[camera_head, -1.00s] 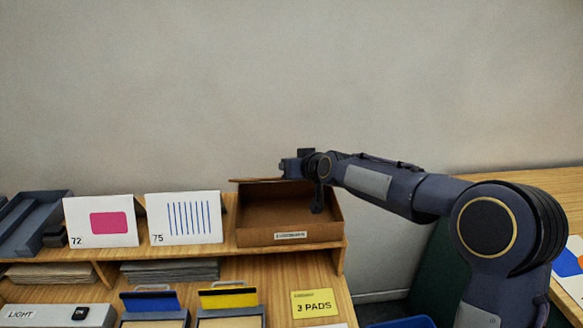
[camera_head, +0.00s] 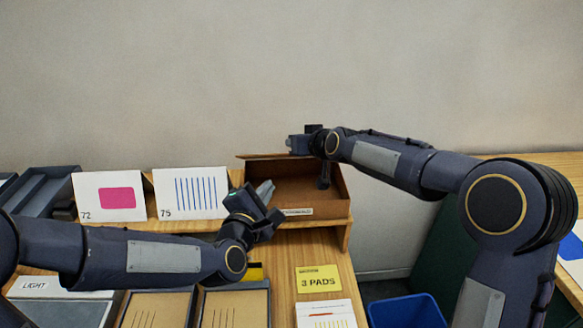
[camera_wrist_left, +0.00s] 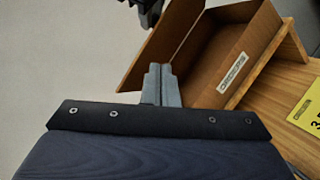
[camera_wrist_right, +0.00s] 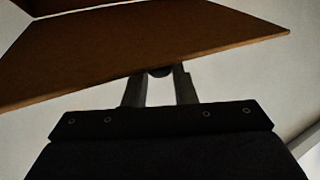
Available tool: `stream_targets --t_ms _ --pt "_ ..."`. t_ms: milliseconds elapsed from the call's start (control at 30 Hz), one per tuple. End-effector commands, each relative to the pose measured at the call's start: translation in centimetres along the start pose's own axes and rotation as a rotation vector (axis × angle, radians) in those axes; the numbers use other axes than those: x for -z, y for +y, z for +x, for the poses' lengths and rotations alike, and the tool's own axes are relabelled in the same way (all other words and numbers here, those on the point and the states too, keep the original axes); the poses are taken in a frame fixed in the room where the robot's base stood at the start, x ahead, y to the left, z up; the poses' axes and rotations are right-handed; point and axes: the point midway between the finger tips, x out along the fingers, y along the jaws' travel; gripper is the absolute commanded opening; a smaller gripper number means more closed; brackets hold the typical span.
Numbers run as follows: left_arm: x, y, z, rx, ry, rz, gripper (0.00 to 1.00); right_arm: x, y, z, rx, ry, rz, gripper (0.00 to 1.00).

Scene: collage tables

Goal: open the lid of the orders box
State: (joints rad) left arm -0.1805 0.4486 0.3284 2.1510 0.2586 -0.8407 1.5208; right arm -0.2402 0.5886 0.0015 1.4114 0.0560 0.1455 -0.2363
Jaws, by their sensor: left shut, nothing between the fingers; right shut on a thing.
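The orders box (camera_head: 312,208) is a brown box on the wooden shelf, with a small label on its front. Its lid (camera_head: 262,156) stands raised, seen almost edge-on at the back, and the inside shows. My right gripper (camera_head: 298,145) is up at the lid; in the right wrist view its fingers (camera_wrist_right: 160,82) are shut on a small dark part at the edge of the lid (camera_wrist_right: 150,45). My left gripper (camera_head: 266,190) is shut and empty in front of the box's left side. In the left wrist view its closed fingertips (camera_wrist_left: 160,70) overlap the box (camera_wrist_left: 230,80); contact cannot be told.
Cards 72 (camera_head: 108,197) and 75 (camera_head: 191,193) stand left of the box. A blue bin (camera_head: 407,312) is on the right. The wall is behind.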

Motion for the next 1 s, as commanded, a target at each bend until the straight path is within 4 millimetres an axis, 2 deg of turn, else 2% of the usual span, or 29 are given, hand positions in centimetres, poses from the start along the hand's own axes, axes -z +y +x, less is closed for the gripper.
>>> stream_targets --t_ms 33,100,200,333,500,633,767,1000 --pt "-0.6 -1.4 1.1 -0.034 -0.004 -0.115 0.00 0.1 0.0 0.0 -0.001 0.005 0.001 0.00" --pt "-1.2 -2.7 2.2 -0.101 -0.009 -0.279 0.00 0.1 0.0 0.0 -0.001 0.004 0.001 0.00" --pt "-1.8 -4.6 3.1 -0.197 -0.015 -0.500 0.00 0.1 0.1 0.0 -0.001 0.004 0.001 0.00" --pt "-1.9 -6.9 3.2 -0.308 -0.022 -0.736 0.00 0.1 0.1 0.0 -0.001 0.003 0.001 0.00" --pt "-1.6 -8.9 2.7 -0.410 -0.032 -0.918 0.00 0.1 0.1 0.0 -0.001 0.002 0.001 0.00" --pt "-1.5 -9.4 2.5 -0.445 -0.038 -0.973 0.00 0.0 0.1 0.0 -0.001 0.002 0.001 0.00" --pt "-1.2 -8.9 3.5 -0.456 -0.040 -0.983 0.00 0.0 0.1 0.0 -0.001 0.001 0.001 0.00" --pt "-0.4 -7.0 7.8 -0.457 -0.040 -0.980 0.00 -0.1 0.1 0.0 -0.001 -0.001 0.001 0.00"
